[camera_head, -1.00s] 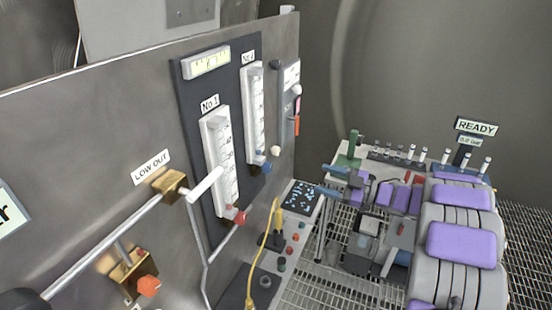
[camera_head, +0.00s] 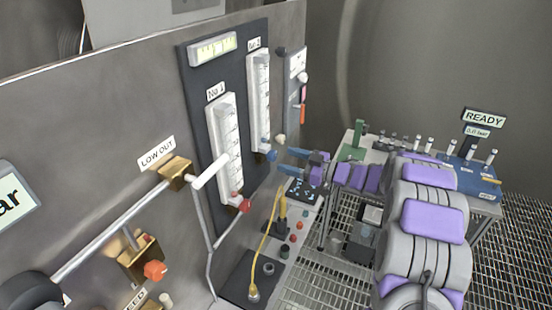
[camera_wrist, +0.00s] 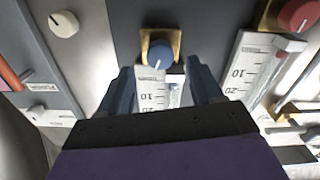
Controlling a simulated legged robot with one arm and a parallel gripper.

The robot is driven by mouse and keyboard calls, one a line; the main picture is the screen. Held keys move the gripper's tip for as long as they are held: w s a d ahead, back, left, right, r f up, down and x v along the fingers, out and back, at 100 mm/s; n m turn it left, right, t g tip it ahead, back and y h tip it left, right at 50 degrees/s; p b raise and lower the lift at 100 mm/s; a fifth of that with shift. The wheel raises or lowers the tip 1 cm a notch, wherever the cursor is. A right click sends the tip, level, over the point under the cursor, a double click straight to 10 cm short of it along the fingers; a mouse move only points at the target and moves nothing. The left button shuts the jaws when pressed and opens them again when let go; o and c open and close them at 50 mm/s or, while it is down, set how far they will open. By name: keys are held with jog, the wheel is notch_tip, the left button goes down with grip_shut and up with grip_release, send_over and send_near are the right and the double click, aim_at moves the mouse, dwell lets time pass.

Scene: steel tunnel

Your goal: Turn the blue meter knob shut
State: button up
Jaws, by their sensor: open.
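The blue meter knob (camera_head: 272,155) is at the bottom of the No.2 meter (camera_head: 260,100) on the dark panel. In the wrist view the blue knob (camera_wrist: 160,57) sits on a brass block, just beyond and between my two fingertips. My gripper (camera_head: 292,160) is open, with its blue fingers pointing left at the knob; in the wrist view my gripper (camera_wrist: 160,75) straddles the line to the knob. I cannot tell whether a finger touches it. The red knob (camera_head: 241,203) of the No.1 meter (camera_head: 226,140) is to the lower left.
A cream knob (camera_head: 280,139) is close by on the right, with a red-handled part (camera_head: 303,113) beyond it. A yellow cable (camera_head: 268,232) hangs below the panel. A bench with several small valves (camera_head: 415,141) stands behind my arm.

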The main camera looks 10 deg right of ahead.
aim_at(275, 157)
jog(key=shift+x, duration=2.65)
jog(key=shift+c, duration=0.3)
jog(key=shift+r, duration=0.1)
jog(key=c, duration=1)
jog(key=shift+d+n+b, duration=0.1)
jog(key=shift+n+b, duration=1.05)
jog(key=shift+n, duration=0.05)
jog(key=shift+n+b, duration=0.5)
jog(key=shift+n, duration=0.6)
jog(key=o, duration=1.1)
jog(key=shift+c, duration=0.2)
